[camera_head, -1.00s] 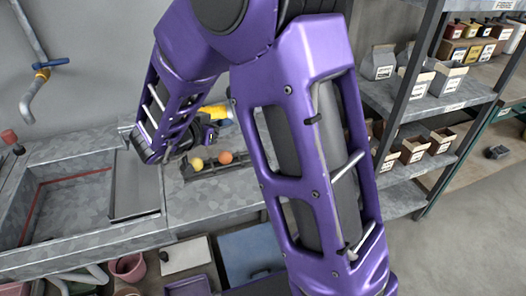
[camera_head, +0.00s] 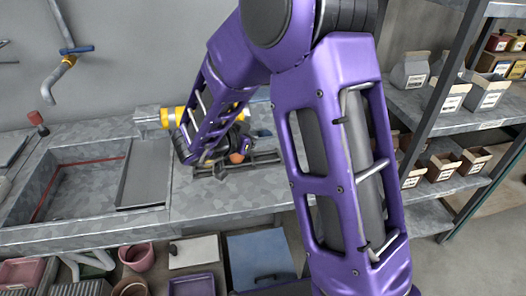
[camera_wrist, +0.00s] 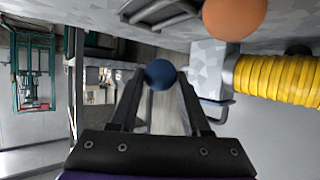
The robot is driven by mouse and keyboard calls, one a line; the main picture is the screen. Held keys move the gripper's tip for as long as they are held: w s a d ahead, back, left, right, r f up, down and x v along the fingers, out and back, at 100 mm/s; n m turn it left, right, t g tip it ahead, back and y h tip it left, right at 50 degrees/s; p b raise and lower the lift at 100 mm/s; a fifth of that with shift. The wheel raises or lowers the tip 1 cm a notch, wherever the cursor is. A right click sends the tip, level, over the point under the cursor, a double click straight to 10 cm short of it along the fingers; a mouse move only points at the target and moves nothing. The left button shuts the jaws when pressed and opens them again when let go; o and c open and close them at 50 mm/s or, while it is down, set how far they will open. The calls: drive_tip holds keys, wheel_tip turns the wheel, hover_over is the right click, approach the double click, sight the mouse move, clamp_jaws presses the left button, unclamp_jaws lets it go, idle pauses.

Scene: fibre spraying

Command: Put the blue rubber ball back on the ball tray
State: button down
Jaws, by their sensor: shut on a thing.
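In the wrist view the blue rubber ball (camera_wrist: 160,74) is pinched between the two fingertips of my gripper (camera_wrist: 160,80). The dark ball tray (camera_wrist: 160,14) shows at the top of the wrist view, apart from the blue ball. An orange ball (camera_wrist: 235,14) shows large beside it. In the head view the tray (camera_head: 268,158) lies on the grey counter, with the orange ball (camera_head: 237,157) at its middle. My forearm and wrist hang over the tray's left part and hide it. The blue ball cannot be made out in the head view.
A yellow ribbed hose (camera_wrist: 280,80) lies close to the right of my gripper in the wrist view. A sink (camera_head: 80,185) is left of the tray on the counter (camera_head: 215,200). Shelves with small boxes (camera_head: 440,165) stand at the right.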

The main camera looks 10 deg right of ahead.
sight(262, 159)
drive_tip(key=shift+f+b, duration=0.5)
drive_tip(key=shift+f, duration=1.45)
drive_tip(key=shift+f, duration=0.1)
drive_tip(key=shift+c, duration=1.8)
unclamp_jaws()
drive_tip(key=shift+f, duration=0.1)
drive_tip(key=shift+r, duration=0.25)
drive_tip(key=p+v, duration=0.2)
drive_tip(key=v, duration=1)
